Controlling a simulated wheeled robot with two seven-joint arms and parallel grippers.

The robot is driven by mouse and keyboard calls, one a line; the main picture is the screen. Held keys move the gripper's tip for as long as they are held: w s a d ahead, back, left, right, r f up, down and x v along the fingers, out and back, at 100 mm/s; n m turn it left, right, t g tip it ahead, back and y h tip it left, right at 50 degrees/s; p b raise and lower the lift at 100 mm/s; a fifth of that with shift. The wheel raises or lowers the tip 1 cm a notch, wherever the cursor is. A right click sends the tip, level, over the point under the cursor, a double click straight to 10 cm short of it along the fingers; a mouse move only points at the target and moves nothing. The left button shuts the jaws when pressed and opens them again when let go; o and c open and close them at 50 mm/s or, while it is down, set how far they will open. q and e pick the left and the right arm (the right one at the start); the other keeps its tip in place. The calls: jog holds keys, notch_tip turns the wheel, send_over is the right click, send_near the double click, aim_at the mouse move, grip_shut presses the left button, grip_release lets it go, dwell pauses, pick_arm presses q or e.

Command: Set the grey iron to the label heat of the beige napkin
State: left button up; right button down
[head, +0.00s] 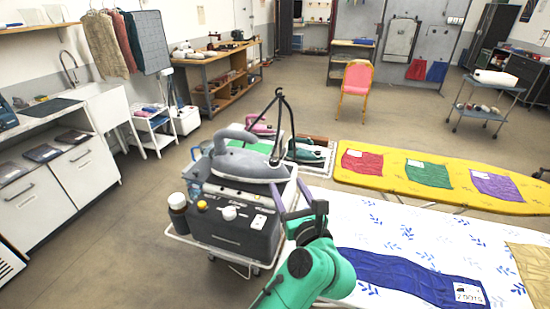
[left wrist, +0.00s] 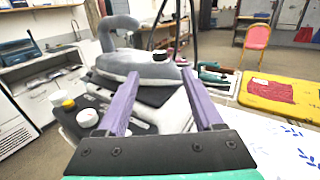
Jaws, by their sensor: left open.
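The grey iron (head: 247,164) sits flat on top of a dark steam station (head: 232,222) on a white cart; its handle is at the left. In the left wrist view the iron (left wrist: 128,64) shows a small round dark-and-white knob (left wrist: 161,56) on its upper side; its markings are too small to read. My left gripper (head: 290,187) is open and empty, its purple fingers beside the iron's right end; in the left wrist view its fingertips (left wrist: 160,76) are apart, below the knob. The beige napkin (head: 533,268) lies at the right edge, partly cut off; no label shows. My right gripper is not in view.
A blue napkin (head: 405,278) with a white label lies on the patterned white board (head: 345,215). A yellow board (head: 390,182) behind holds red, green and purple cloths.

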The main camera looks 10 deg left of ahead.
aim_at(276, 163)
pick_arm(q)
jog(key=x, duration=1.2)
jog(key=shift+w+a, duration=0.15)
jog(key=shift+w, duration=0.05)
grip_shut()
